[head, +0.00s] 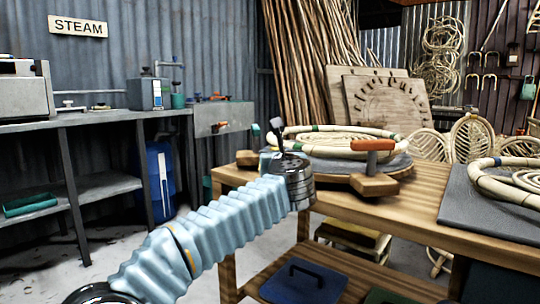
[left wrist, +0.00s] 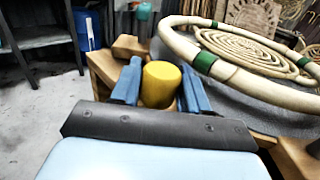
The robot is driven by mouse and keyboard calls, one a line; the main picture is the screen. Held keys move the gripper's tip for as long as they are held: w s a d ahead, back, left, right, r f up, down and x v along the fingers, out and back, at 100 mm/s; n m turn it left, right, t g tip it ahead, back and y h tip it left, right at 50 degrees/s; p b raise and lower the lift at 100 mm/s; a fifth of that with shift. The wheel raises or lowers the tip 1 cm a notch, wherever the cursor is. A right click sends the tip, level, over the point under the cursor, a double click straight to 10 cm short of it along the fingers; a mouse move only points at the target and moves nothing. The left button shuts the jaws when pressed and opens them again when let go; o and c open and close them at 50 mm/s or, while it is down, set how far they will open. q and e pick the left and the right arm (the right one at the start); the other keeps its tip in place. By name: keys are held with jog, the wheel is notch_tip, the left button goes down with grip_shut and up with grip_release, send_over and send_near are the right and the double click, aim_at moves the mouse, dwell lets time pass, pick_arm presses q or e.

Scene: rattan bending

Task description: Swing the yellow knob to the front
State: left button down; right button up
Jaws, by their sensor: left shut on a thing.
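The yellow knob (left wrist: 160,84) stands between the two blue fingers of my left gripper (left wrist: 160,88) in the left wrist view. The gripper is shut on it, at the near left edge of a grey round bending board (left wrist: 225,95). In the head view my left arm reaches in from the lower left to the workbench (head: 440,195). My right gripper is in neither view.
A rattan ring with green bands (head: 325,150) lies on the board. An orange-topped wooden clamp (head: 373,147) stands at the board's near edge, and a wooden block (head: 247,157) at its left. A second rattan ring (head: 505,190) lies on a grey mat at right.

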pick_arm(q)
jog(key=shift+s+d, duration=0.15)
jog(key=shift+d, duration=0.1)
jog(key=c, duration=0.7)
grip_release()
jog(key=s, duration=0.4)
jog(key=s+d+b, duration=0.1)
jog(key=s, duration=0.8)
jog(key=shift+s+d+b, duration=0.15)
jog(key=shift+s+b, duration=0.2)
jog(key=shift+b, duration=0.05)
